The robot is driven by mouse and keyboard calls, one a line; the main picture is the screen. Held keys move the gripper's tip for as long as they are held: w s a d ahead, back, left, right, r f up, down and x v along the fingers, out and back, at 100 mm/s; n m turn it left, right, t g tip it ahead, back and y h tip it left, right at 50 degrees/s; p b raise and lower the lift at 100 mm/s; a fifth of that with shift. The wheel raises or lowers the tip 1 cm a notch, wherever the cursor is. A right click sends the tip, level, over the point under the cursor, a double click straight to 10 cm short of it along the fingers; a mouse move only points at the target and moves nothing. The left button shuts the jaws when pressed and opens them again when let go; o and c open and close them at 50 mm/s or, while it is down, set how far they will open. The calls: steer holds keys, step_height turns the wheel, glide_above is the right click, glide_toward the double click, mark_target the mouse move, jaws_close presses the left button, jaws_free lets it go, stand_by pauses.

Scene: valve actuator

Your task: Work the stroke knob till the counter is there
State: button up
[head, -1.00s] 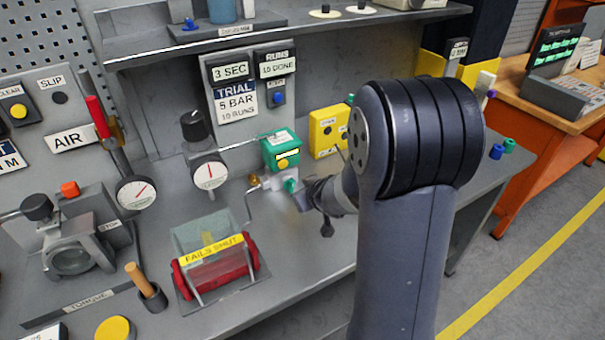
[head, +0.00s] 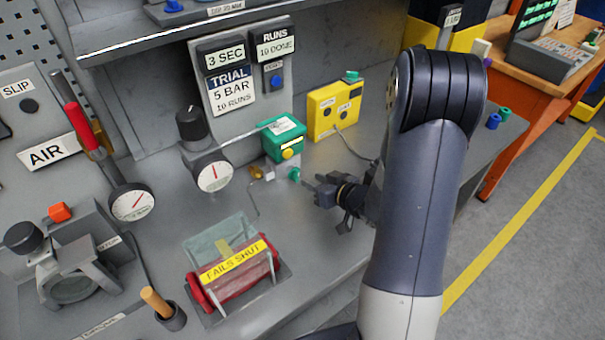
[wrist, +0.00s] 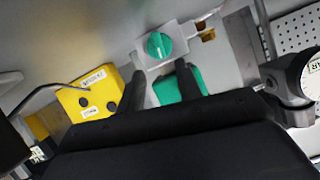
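The small green knob (head: 294,174) sits on a pale block below the green box (head: 284,138) with a yellow button. In the wrist view the round green knob (wrist: 159,46) faces me, with a lighter bar across it. No legible label marks it as the stroke knob. The runs counter (head: 275,45) appears to read "10 DONE". My gripper (head: 313,188) is just right of the knob, apart from it. In the wrist view my gripper (wrist: 161,73) is open and empty, its two fingers spread below the knob.
The yellow box (head: 334,107) with a cable stands behind to the right. A pressure gauge (head: 213,176) is left of the knob. A red roller under a clear cover labelled "FAILS SHUT" (head: 233,262) lies in front. A shelf (head: 230,30) overhangs the back. The bench's right part is fairly clear.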

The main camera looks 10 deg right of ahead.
mark_target(299, 174)
steer(key=x, duration=0.6)
steer(key=shift+p, duration=0.4)
jaws_close()
